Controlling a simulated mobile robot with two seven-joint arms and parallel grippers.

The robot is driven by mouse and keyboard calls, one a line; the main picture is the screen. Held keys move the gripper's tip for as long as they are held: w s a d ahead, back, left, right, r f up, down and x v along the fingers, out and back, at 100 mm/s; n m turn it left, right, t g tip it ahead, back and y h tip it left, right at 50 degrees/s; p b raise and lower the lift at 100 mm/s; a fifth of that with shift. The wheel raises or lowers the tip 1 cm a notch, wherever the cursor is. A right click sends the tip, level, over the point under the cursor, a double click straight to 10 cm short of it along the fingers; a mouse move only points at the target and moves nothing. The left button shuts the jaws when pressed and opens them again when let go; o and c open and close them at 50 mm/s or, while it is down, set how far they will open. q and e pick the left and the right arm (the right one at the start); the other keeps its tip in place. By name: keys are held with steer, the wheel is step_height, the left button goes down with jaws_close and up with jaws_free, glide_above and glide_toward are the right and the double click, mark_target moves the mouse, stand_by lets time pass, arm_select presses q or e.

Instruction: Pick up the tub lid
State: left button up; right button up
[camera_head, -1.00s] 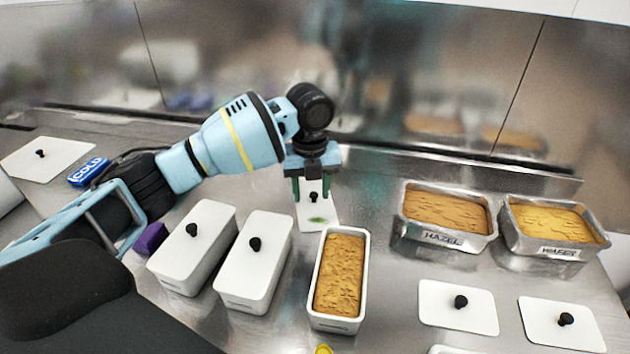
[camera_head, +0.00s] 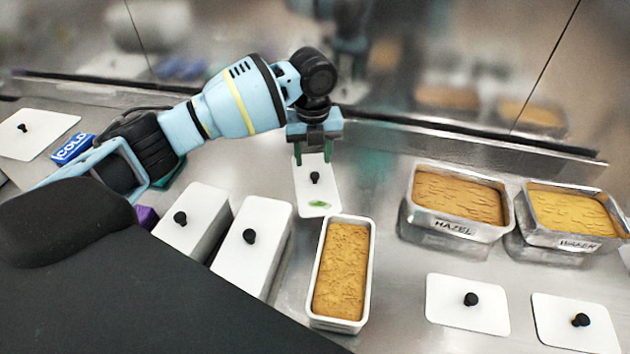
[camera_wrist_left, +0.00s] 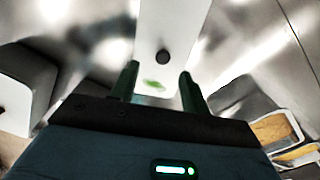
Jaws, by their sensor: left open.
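A white tub lid (camera_head: 318,199) with a black knob and a small green mark lies flat on the steel counter, behind an uncovered tub. The lid also shows in the left wrist view (camera_wrist_left: 172,25), beyond the fingertips. My left gripper (camera_head: 313,158) is open and empty, its two green fingers at the lid's far end in the head view, apart from the knob. In the left wrist view the gripper (camera_wrist_left: 158,80) has the knob ahead of it, between the lines of its fingers. My right gripper is not in view.
An open tub of brown ice cream (camera_head: 342,270) stands in front of the lid. Two lidded white tubs (camera_head: 252,245) stand to its left. Steel pans labelled HAZEL (camera_head: 452,228) and another (camera_head: 565,245) stand right. Other lids (camera_head: 468,305) lie at front right. A steel wall bounds the back.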

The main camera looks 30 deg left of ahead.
mark_target(315, 175)
arm_select(q)
steer(key=shift+f, duration=0.35)
steer(key=shift+w+d+f, duration=0.1)
steer(key=shift+f, duration=1)
steer(key=shift+d+f, duration=0.1)
steer(key=shift+f, duration=0.95)
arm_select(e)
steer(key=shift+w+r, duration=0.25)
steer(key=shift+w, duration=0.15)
arm_select(q)
jaws_close()
steer(key=shift+r, duration=0.15)
step_height(315, 175, up, 10)
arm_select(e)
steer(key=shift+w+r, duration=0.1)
arm_select(q)
steer(key=shift+d, duration=0.1)
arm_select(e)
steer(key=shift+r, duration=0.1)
